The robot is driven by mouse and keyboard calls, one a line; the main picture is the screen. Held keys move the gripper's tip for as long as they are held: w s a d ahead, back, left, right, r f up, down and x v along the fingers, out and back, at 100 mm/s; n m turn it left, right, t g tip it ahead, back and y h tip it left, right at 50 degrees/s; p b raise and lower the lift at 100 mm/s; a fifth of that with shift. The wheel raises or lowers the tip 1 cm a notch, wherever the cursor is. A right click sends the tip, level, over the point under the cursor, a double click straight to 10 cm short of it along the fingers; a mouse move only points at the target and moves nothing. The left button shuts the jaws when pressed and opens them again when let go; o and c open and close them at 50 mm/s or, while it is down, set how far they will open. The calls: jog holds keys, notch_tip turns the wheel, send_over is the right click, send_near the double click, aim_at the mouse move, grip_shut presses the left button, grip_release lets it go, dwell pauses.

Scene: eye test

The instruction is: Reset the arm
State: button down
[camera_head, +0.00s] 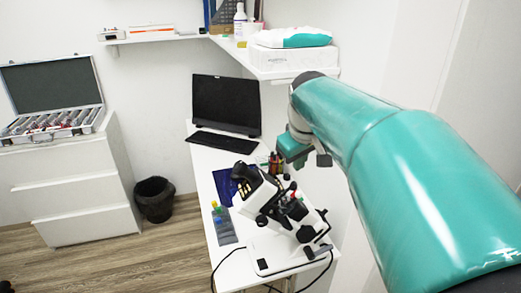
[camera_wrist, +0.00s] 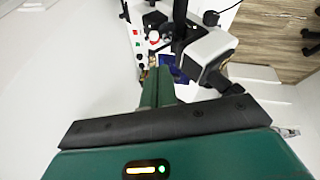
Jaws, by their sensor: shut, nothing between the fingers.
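My teal arm (camera_head: 400,150) reaches in from the right of the head view, raised over the desk's right side. Its far end bends down near the wall, and my gripper (camera_wrist: 158,78) shows in the wrist view as green fingers close together with nothing between them. In the head view the fingertips are hard to make out. A white and black microscope (camera_head: 280,205) stands on the desk below the arm. It also shows in the wrist view (camera_wrist: 207,50), beyond the fingers and to the right.
The white desk (camera_head: 205,165) holds a black monitor (camera_head: 226,103), a keyboard (camera_head: 222,141), small bottles (camera_head: 275,163) and a grey rack (camera_head: 223,225). A shelf with a white box (camera_head: 290,57) is close behind the arm. An open case (camera_head: 50,95) sits on drawers at left; a black bin (camera_head: 154,199) stands on clear floor.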

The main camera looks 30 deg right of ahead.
jog(key=s+a+f+y, duration=0.1)
jog(key=s+a+f, duration=0.1)
jog(key=a, duration=0.6)
jog(key=s+a+f+t, duration=0.1)
jog(key=s+a+f, duration=0.2)
jog(key=a, duration=0.6)
jog(key=s+a+f+t+y, duration=0.1)
jog(key=s+a+f, duration=0.2)
jog(key=a, duration=0.5)
jog(key=shift+s+a+f+n+y, duration=0.2)
jog(key=shift+s+n+y, duration=0.1)
jog(key=shift+s, duration=0.4)
